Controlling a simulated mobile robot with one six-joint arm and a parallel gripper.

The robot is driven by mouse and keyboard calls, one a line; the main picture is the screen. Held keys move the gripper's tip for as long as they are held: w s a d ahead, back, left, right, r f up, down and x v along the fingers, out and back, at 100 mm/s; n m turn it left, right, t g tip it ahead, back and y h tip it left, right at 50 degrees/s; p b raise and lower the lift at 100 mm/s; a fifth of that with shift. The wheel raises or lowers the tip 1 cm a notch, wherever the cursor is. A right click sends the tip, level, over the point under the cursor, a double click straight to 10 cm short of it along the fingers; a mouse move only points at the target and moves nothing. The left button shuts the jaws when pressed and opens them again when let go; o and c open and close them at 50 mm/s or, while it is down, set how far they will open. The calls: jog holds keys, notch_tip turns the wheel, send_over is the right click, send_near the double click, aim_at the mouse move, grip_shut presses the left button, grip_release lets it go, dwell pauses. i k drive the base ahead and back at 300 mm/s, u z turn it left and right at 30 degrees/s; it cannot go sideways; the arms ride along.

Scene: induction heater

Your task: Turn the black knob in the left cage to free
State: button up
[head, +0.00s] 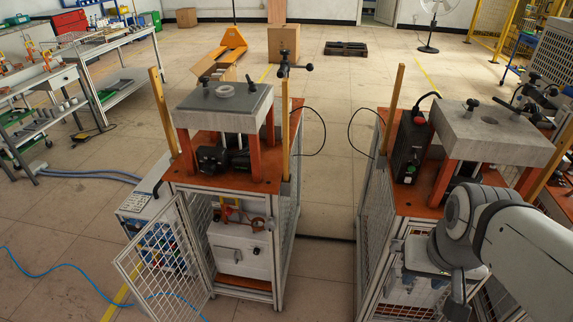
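The left cage (287,252) is a metal frame with mesh sides and its front mesh door (165,262) swung open to the left. A white box (240,262) stands inside it, with small dark marks on its front. The black knob is too small to make out surely, and its setting cannot be read. My gripper (457,300) hangs at the bottom right, in front of the right cage and well apart from the left one.
The right cage (370,205) stands beside the left one, with a narrow floor gap between. A blue hose (62,276) runs across the floor at lower left. A workbench (120,75), a yellow pallet jack (232,42) and cardboard boxes (284,44) are farther back. Open floor lies between.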

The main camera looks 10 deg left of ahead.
aim_at(217, 217)
jog(key=z, duration=1.6)
jog(key=k, duration=1.85)
jog(key=u, duration=2.45)
jog(key=i, duration=1)
jog(key=u, duration=0.1)
